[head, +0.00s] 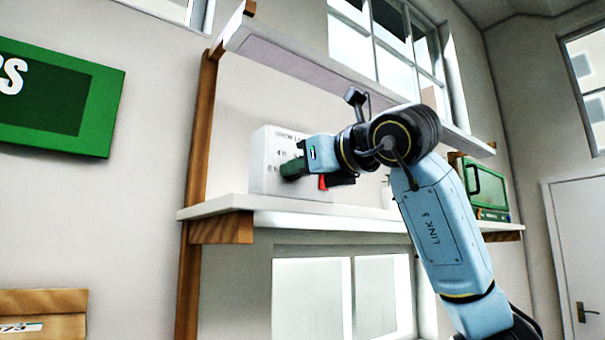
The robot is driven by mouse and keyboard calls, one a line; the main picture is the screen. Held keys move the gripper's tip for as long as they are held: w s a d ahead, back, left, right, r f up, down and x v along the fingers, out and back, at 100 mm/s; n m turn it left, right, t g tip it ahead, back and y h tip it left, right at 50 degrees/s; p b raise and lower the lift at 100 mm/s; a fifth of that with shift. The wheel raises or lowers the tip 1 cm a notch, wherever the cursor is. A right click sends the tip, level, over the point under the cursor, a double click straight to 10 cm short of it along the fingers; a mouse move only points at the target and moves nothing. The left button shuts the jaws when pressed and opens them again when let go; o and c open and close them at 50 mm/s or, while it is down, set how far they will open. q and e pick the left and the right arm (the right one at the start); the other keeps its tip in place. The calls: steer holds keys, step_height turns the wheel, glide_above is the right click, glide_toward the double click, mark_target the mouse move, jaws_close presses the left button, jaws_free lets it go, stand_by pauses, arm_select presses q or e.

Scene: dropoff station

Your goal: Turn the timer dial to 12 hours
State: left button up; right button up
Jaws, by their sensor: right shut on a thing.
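The timer is a white box (262,150) with dark printed text on its front, standing on the white shelf. My right gripper (292,169) reaches in from the right and is shut at the box's front, on a dark green dial (288,172). The gripper and wrist hide most of the dial and the right part of the box's face, so the dial's pointer cannot be read. Some small print shows just left of the dial. My left gripper is not in view.
The white shelf (240,201) runs under the box, with a wooden upright (196,150) at its left. Another shelf (300,62) hangs above. A green appliance (485,187) stands on the right. A green sign (95,115) hangs left and a cardboard box (45,325) is below it.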

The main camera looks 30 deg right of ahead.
steer(key=shift+a+f+m+b, duration=0.1)
steer(key=shift+m+b, duration=2.9)
steer(key=shift+m, duration=6.2)
steer(key=o, duration=1)
steer(key=shift+h, duration=0.3)
